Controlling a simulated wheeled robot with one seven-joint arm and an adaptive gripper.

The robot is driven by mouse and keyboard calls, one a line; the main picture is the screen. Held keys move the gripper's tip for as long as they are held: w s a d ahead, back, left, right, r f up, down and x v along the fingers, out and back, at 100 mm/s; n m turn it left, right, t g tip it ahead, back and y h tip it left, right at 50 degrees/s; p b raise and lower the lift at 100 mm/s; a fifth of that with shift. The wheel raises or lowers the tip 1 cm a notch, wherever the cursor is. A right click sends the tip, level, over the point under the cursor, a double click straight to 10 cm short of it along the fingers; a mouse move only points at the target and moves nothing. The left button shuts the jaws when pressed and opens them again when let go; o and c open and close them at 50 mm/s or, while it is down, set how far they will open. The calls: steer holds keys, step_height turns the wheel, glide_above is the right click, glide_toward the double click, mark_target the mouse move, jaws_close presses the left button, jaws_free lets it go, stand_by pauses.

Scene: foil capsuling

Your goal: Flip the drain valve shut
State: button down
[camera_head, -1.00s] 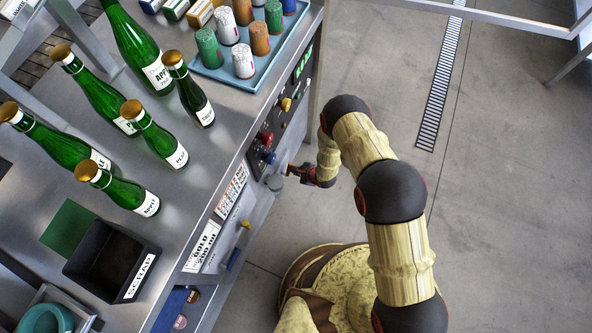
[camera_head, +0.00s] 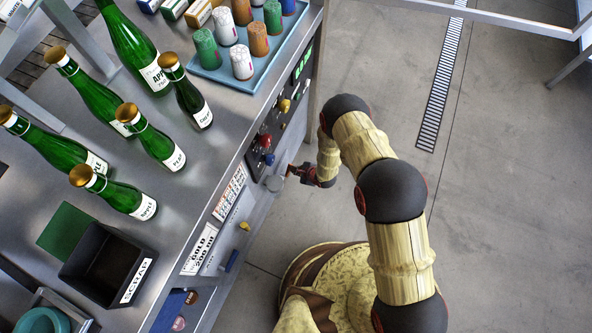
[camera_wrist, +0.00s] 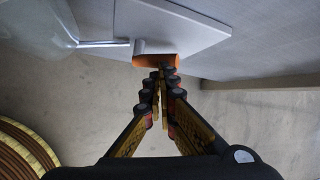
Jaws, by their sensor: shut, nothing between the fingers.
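The drain valve appears to be the orange handle (camera_wrist: 155,61) on a pale stem in the wrist view, below a grey panel. A thin metal rod runs left from near it to a clear rounded vessel. My gripper (camera_wrist: 163,73) is shut and empty, with its fingertips right at the orange handle's near side. I cannot tell whether they touch it. In the head view my gripper (camera_head: 291,170) is beside the bench front, near a grey round part (camera_head: 273,184). The orange handle is not clearly visible there.
Several green bottles, a black scrap bin (camera_head: 137,281) and a blue tray (camera_head: 223,79) of capsules stand on top.

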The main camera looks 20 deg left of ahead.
steer(key=shift+w+f+b, duration=0.65)
steer(key=shift+w+b, duration=0.1)
steer(key=shift+w, duration=0.1)
stand_by(1.3)
steer(key=shift+r+p, duration=0.55)
steer(key=shift+r, duration=0.25)
steer(key=d+r+p, duration=0.6)
steer(key=d+r, duration=0.1)
steer(key=r, duration=0.4)
steer(key=shift+s+d+r, duration=0.3)
steer(key=shift+s, duration=0.15)
stand_by(0.3)
